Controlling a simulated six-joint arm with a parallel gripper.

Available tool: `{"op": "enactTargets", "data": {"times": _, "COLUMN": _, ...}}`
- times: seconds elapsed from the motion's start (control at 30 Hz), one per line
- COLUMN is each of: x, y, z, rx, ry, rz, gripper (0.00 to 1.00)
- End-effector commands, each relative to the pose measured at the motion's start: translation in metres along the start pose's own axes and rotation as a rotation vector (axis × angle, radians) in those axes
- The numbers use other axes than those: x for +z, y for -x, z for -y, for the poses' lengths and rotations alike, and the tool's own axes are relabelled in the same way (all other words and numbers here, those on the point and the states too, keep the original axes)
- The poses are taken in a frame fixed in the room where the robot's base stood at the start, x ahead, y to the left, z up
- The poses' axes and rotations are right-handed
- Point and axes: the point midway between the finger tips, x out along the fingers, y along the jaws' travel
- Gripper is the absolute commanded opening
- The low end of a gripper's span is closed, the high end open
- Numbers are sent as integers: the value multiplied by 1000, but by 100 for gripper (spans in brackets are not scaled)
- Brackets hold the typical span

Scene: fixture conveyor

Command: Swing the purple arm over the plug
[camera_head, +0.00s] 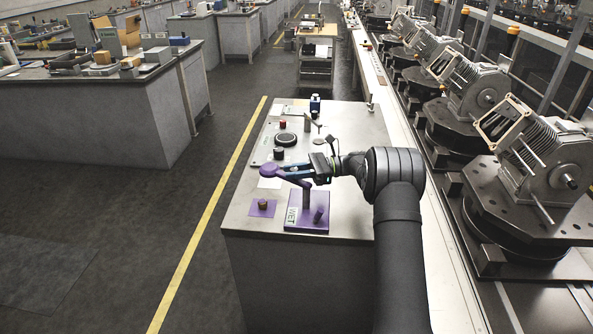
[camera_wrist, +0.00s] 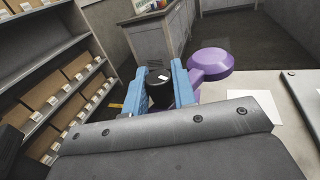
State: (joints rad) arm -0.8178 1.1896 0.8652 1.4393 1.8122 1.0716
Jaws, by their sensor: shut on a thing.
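The purple arm (camera_head: 298,180) reaches left from a post on a purple base plate (camera_head: 318,227) and ends in a round purple disc (camera_head: 268,170). A small brown plug (camera_head: 263,203) sits on a purple square pad (camera_head: 254,211), below the disc in the head view and not covered by it. My gripper (camera_head: 290,172) is beside the disc. In the wrist view its blue fingers (camera_wrist: 162,88) are shut on a black knob (camera_wrist: 159,82), with the purple disc (camera_wrist: 210,62) just to the right. How the knob joins the arm is hidden.
Heavy motor fixtures (camera_head: 545,165) line the conveyor at right. The floor at left is clear.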

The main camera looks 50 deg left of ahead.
Motion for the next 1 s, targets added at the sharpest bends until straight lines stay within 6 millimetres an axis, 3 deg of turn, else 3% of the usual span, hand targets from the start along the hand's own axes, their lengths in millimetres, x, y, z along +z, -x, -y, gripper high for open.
{"op": "enactTargets", "data": {"times": 0.33, "x": 1, "y": -5, "z": -5, "rx": 142, "ry": 2, "rz": 2, "gripper": 0}}
{"op": "enactTargets", "data": {"times": 0.87, "x": 1, "y": -6, "z": -6, "rx": 166, "ry": 2, "rz": 3, "gripper": 0}}
{"op": "enactTargets", "data": {"times": 0.9, "x": 1, "y": -6, "z": -6, "rx": 166, "ry": 2, "rz": 3, "gripper": 26}}
{"op": "enactTargets", "data": {"times": 1.0, "x": 1, "y": -5, "z": -6, "rx": 166, "ry": 2, "rz": 3, "gripper": 45}}
